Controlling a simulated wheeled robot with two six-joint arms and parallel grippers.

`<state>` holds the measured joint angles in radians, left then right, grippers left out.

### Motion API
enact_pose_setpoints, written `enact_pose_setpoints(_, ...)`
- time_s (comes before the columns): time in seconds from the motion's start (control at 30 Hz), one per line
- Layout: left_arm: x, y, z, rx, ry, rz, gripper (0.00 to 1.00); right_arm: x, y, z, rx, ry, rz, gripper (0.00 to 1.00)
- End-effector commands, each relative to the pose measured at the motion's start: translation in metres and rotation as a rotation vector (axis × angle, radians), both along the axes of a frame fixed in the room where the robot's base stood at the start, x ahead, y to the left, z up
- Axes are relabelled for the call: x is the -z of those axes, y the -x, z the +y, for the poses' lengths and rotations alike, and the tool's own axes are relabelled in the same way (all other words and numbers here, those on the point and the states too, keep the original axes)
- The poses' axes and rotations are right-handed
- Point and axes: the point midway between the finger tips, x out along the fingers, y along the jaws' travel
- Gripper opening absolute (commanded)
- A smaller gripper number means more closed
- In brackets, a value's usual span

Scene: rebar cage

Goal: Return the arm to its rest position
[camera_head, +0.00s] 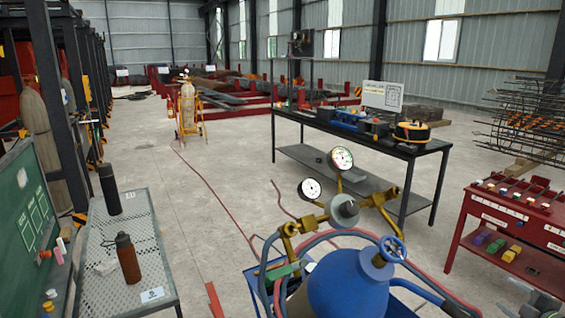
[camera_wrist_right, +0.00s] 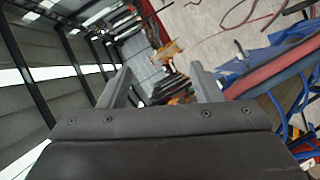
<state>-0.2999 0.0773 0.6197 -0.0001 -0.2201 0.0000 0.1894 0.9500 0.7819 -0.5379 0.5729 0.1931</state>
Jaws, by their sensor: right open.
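My right gripper (camera_wrist_right: 161,80) shows in the right wrist view. Its two grey fingers stand well apart with nothing between them, so it is open and empty. The wrist view is tilted, with the hall wall and roof on the left and blue and red equipment on the right. In the head view only small dark parts (camera_head: 541,303) show at the bottom right edge, by the red cart; they look like mine, but their fingers cannot be made out. My left gripper is in neither view.
A blue gas cylinder (camera_head: 350,287) with brass regulators, gauges and hoses stands close in front. A red tool cart (camera_head: 478,222) is at the right, a perforated metal table (camera_head: 147,238) with two bottles at the left. A dark workbench (camera_head: 400,147) stands behind.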

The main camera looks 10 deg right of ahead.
Motion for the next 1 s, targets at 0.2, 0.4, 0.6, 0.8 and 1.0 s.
enact_pose_setpoints(0.2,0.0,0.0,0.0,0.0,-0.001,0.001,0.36,0.086,0.119,-0.091,0.406,-0.014,0.194,0.58)
enact_pose_setpoints(0.4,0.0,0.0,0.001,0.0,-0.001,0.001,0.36,0.138,0.248,-0.149,0.738,0.0,0.386,0.58)
enact_pose_setpoints(0.6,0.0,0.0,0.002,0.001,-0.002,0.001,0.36,0.165,0.378,-0.18,1.019,0.027,0.576,0.58)
enact_pose_setpoints(0.8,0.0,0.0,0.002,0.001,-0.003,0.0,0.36,0.233,0.439,-0.132,1.113,-0.07,0.696,0.58)
enact_pose_setpoints(1.0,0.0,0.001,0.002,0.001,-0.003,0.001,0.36,0.327,0.458,-0.027,1.097,-0.247,0.781,0.58)
